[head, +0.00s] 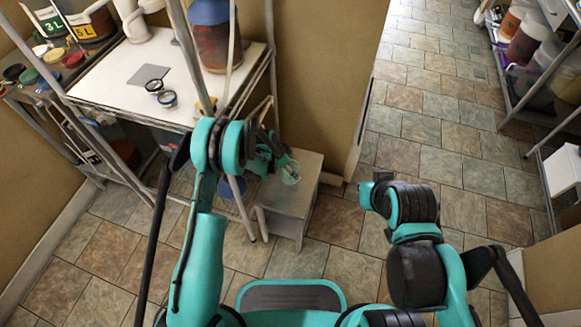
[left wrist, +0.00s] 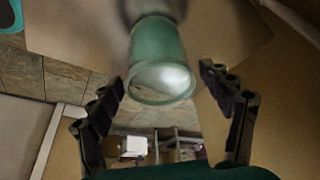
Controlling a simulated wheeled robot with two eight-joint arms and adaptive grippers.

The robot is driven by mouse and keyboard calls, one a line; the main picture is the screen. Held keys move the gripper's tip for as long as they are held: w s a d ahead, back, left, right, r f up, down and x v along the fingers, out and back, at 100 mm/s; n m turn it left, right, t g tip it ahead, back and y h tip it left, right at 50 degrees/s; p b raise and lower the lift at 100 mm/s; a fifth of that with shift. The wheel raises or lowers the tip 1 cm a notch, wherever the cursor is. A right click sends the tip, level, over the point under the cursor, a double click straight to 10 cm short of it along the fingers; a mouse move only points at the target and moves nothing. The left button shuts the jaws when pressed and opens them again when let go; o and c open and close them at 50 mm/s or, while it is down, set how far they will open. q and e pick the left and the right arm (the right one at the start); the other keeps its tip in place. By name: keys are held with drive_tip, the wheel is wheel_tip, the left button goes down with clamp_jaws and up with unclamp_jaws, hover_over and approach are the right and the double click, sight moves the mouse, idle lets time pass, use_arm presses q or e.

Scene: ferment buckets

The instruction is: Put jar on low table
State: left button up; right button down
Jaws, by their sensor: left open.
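A translucent green jar (head: 291,174) shows at the low white table (head: 280,199), just past my left gripper (head: 278,158) in the head view. In the left wrist view the jar (left wrist: 162,62) is in the upper middle, with its round pale end facing the camera. My left gripper (left wrist: 163,84) is open, its dark fingers apart on either side of the jar with gaps visible. I cannot tell whether the jar's base rests on the table. My right gripper is out of view.
Another loaded rack (head: 530,90) stands at the right. The tiled floor (head: 430,130) between is clear.

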use_arm(q)
drive_tip(key=shift+r, duration=0.1)
drive_tip(key=p+v, duration=0.4)
drive_tip(key=v, duration=0.8)
drive_tip(key=shift+s, duration=0.1)
